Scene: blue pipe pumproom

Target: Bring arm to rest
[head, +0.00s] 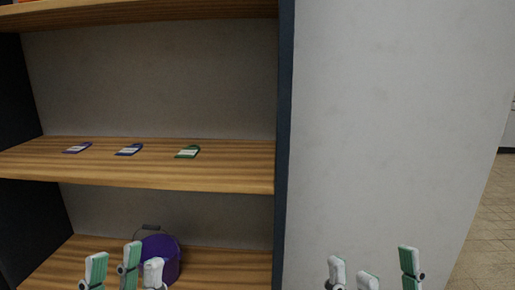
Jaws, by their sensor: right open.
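My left gripper (119,265) is at the bottom left, in front of the lower shelf and a purple bucket. Its white-and-green fingers stand apart with nothing seen between them. My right gripper (382,268) is at the bottom, right of the shelf unit and in front of its grey side panel. Its fingers are spread and empty. Only the finger ends of both grippers show; the rest of both arms is below the picture.
A shelf unit (284,150) stands ahead. Its middle shelf (235,175) bears a purple card (77,148), a blue card (129,150) and a green card (187,152). The purple bucket (165,252) stands on the lower shelf (225,265). Tiled floor (490,220) is open at the far right.

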